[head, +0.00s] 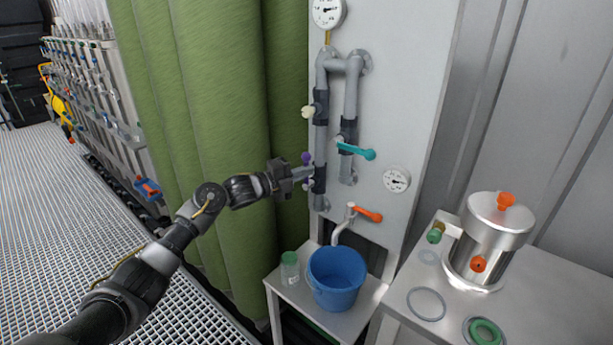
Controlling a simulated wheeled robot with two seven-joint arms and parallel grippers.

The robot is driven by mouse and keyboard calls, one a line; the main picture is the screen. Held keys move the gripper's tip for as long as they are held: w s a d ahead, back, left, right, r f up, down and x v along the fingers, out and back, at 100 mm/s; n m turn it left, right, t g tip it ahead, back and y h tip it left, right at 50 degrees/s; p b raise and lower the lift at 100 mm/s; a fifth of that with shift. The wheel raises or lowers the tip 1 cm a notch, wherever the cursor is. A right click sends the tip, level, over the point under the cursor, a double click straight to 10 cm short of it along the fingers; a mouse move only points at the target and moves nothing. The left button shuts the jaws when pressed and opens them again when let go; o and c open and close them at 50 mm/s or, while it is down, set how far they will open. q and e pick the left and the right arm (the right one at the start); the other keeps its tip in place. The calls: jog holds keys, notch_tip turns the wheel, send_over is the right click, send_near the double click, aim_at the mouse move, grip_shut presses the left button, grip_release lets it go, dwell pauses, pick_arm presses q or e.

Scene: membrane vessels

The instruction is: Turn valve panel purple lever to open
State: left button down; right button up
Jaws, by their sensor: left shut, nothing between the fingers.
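The valve panel (395,110) is a pale upright board with grey pipes and several levers. The purple lever (307,158) sits low on the left pipe, and only its small purple knob shows clearly. My left gripper (308,173) is shut and empty, with its fingertips at the left pipe just below the purple knob. I cannot tell whether it touches the lever. The gripper hides part of the valve behind it. My right gripper is not in view.
A teal lever (358,152), a cream lever (308,112) and an orange tap lever (367,214) stick out nearby. Below stand a blue bucket (336,280) and a jar (290,269). A steel vessel (489,240) stands right. A green curtain (215,90) hangs left.

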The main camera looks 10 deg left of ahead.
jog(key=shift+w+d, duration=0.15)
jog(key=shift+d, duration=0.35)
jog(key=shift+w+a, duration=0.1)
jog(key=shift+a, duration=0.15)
pick_arm(q)
jog(key=shift+d, duration=0.1)
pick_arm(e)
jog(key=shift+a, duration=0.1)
